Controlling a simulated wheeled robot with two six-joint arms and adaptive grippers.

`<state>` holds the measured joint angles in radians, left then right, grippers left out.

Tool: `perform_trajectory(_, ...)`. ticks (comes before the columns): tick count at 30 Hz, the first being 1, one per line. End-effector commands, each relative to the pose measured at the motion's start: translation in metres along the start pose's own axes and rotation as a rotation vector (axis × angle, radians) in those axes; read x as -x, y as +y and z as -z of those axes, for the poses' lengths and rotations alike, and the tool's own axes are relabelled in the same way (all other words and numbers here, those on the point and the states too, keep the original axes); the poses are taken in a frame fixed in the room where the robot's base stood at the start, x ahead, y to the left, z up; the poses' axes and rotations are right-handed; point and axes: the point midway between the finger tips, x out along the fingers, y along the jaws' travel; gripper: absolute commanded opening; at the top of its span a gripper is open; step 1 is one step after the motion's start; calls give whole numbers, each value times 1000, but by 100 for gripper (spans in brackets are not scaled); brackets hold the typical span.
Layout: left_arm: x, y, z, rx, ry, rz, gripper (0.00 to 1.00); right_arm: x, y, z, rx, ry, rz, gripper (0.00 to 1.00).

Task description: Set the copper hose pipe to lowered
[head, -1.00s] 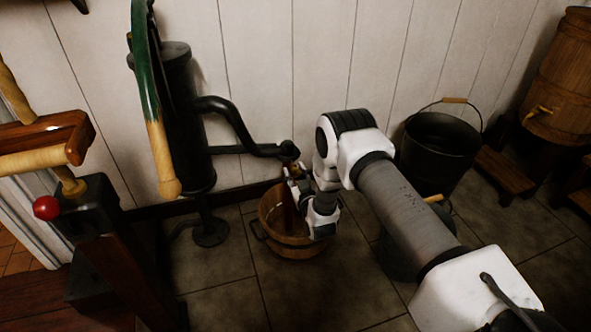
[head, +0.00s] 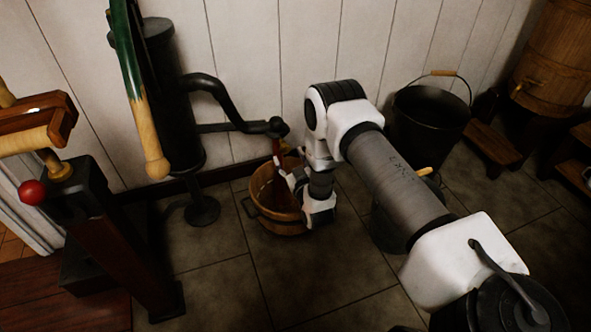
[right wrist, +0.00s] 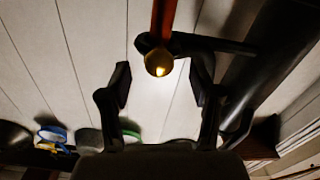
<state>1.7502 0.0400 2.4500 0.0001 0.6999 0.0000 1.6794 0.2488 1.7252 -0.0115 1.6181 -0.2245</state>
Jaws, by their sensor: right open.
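The copper hose pipe (head: 277,150) is a thin reddish pipe at the end of the black pump spout (head: 228,108). In the head view it points down towards the wooden tub (head: 262,215); its lower part is hard to make out beside my gripper. In the right wrist view the pipe (right wrist: 165,16) runs down from the top edge to a round brass knob (right wrist: 159,63). My right gripper (head: 287,178) is by the tub's rim, close to the pipe. My left gripper is out of view.
The black pump (head: 170,100) with its green and wood handle (head: 130,70) stands left of the spout. A red-knobbed lever stand (head: 85,195) is at far left. A black bucket (head: 428,125) and a barrel (head: 558,60) stand right.

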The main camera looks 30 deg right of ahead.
Motion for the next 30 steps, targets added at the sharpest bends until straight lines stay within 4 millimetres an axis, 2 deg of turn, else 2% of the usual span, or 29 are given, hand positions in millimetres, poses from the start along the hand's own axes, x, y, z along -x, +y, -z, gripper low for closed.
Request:
perform_trajectory(3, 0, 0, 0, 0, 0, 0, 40, 33, 0, -1, 0, -6, 1, 64)
perform_trajectory(6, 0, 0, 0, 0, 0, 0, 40, 56, 0, -1, 0, -5, 2, 64)
perform_trajectory(10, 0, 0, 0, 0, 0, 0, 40, 74, 0, 0, 0, -2, 1, 64)
perform_trajectory(14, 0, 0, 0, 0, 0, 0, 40, 79, 0, 0, 0, 0, 1, 64)
perform_trajectory(27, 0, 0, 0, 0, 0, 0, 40, 78, 0, 1, 0, 2, 1, 64)
perform_trajectory(29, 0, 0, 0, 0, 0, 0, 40, 75, -5, 6, -2, 12, 10, 64)
perform_trajectory(30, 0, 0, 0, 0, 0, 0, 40, 76, -15, 12, -2, 15, 29, 64)
